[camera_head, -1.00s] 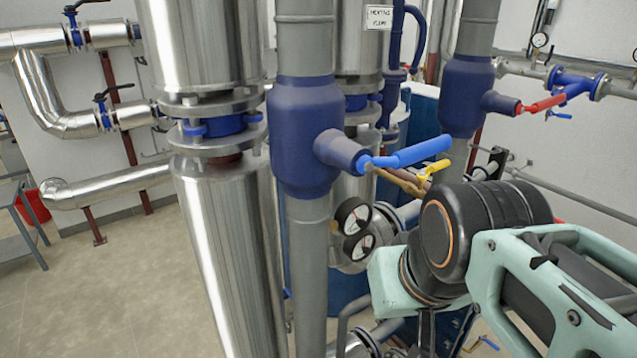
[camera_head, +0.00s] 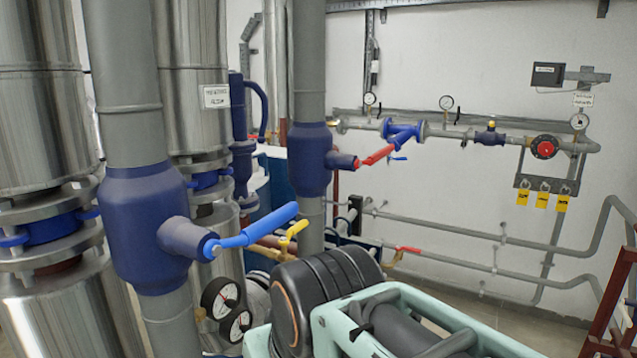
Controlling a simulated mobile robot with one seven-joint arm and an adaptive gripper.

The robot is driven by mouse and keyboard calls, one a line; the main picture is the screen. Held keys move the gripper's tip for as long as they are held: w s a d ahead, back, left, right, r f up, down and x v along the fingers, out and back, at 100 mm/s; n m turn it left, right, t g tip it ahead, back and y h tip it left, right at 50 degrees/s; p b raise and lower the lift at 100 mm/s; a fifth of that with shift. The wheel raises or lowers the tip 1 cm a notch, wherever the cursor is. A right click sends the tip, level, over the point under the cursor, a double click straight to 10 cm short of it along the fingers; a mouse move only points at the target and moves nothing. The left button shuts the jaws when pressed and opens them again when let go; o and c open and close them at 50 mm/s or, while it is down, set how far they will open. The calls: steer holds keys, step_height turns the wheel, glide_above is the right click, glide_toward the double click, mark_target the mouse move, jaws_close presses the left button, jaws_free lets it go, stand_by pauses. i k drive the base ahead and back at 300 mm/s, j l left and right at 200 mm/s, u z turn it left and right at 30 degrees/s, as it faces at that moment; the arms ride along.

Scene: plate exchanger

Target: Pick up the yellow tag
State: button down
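Three yellow tags hang side by side from a small grey bracket on the far wall at the right: a left one (camera_head: 522,197), a middle one (camera_head: 542,200) and a right one (camera_head: 562,203). They hang below the pipe with the round red valve. My arm shows at the bottom middle, well short of the tags. My gripper is outside the picture, so its state does not show.
A grey pipe with a blue-handled valve (camera_head: 240,238) stands close at the left, beside two gauges (camera_head: 228,310). A second pipe has a red handle (camera_head: 378,155). Low pipes (camera_head: 460,225) run along the wall. A dark red frame (camera_head: 610,310) stands at the lower right.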

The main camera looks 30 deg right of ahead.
mark_target(523, 194)
steer(key=l+z, duration=0.1)
steer(key=z, duration=0.25)
steer(key=l+z, duration=0.1)
steer(key=z, duration=0.2)
steer(key=i+l+z, duration=0.1)
steer(key=z, duration=0.25)
steer(key=i+l+z, duration=0.5)
steer(key=l+z, duration=0.2)
steer(key=i+l, duration=0.3)
steer(key=i+l+z, duration=0.15)
steer(key=i, duration=0.4)
steer(key=i+l, duration=0.35)
steer(key=i+z, duration=0.05)
steer(key=i, duration=0.05)
